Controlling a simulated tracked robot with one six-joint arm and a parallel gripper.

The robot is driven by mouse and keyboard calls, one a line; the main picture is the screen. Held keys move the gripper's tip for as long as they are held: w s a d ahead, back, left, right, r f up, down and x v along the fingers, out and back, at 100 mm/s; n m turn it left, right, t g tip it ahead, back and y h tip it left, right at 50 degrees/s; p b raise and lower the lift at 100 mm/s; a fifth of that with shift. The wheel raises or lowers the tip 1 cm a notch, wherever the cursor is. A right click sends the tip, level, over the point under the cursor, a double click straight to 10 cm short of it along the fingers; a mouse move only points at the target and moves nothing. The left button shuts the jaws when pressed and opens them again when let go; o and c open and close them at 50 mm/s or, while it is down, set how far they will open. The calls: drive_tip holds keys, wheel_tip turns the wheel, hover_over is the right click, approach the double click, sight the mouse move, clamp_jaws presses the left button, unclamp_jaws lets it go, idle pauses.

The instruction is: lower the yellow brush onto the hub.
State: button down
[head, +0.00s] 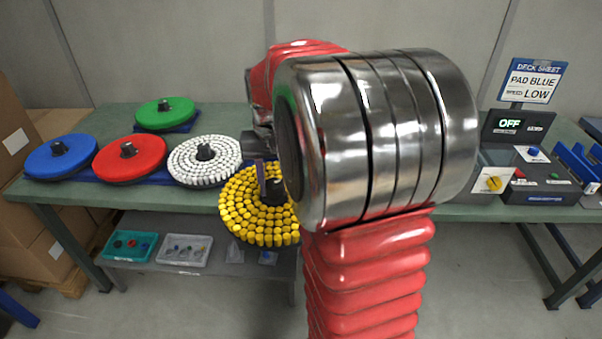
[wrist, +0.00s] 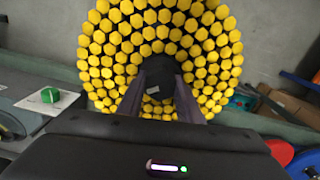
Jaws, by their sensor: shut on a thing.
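The yellow brush (head: 240,221) is a round disc covered in yellow tufts with a dark centre knob. My gripper (head: 265,178) is shut on that knob, and the brush hangs at the bench's front edge in the head view. In the wrist view the brush (wrist: 103,55) fills the upper middle, and the fingers of my gripper (wrist: 161,95) close on its dark knob. I cannot make out the hub in either view; my arm hides the middle of the bench.
On the green bench (head: 110,190) stand a blue pad (head: 45,163), a red pad (head: 145,163), a green pad (head: 180,112) and a white brush (head: 190,172). At right are a control box displaying OFF (head: 508,124) and a sign reading PAD BLUE, SPEED LOW (head: 533,82). Trays sit on the lower shelf.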

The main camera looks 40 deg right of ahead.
drive_tip(key=w+a+f+n, duration=0.3)
drive_tip(key=w+a+f, duration=0.2)
drive_tip(key=a, duration=0.5)
drive_tip(key=w+a+f+n, duration=0.4)
drive_tip(key=w+a+f, duration=0.2)
drive_tip(key=a, duration=0.5)
drive_tip(key=shift+w+f, duration=0.3)
drive_tip(key=shift+w, duration=0.6)
